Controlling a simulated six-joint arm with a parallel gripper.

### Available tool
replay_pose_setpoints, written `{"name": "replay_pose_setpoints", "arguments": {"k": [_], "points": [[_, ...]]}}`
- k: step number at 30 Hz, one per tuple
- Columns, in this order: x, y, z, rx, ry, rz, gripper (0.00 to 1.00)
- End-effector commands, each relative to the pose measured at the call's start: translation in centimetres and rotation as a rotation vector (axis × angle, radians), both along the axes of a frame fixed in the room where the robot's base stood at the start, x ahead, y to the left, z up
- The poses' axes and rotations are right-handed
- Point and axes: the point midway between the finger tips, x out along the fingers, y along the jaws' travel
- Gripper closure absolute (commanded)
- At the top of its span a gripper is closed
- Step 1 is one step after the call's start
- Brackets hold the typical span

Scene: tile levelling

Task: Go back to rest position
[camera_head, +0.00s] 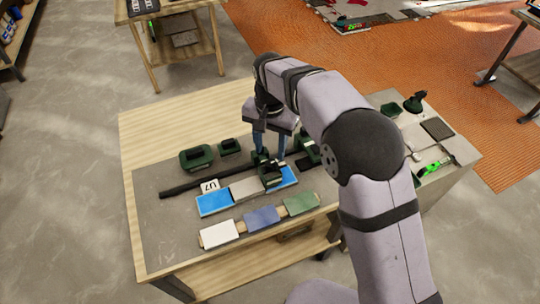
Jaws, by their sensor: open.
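My arm reaches over the workbench from the lower right. My gripper (270,153) points down with two blue fingers spread apart. It is open. Its tips are above or beside a dark green tool (270,177) that stands on a strip of blue and grey tiles (213,203). I cannot tell whether the fingers touch the tool.
Dark green cases (196,158) stand left of my gripper. White, blue and green samples (261,218) lie along the front. More green tools (415,102) are at the bench's right end, partly behind my arm. The bench's back left corner (150,125) is clear.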

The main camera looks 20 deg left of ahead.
Motion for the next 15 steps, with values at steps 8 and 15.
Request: {"name": "replay_pose_setpoints", "arguments": {"k": [8, 15], "points": [[0.01, -0.01, 1.31, 0.001, -0.001, 0.000, 0.57], [0.00, -0.01, 1.30, 0.000, 0.000, 0.000, 0.57]]}}
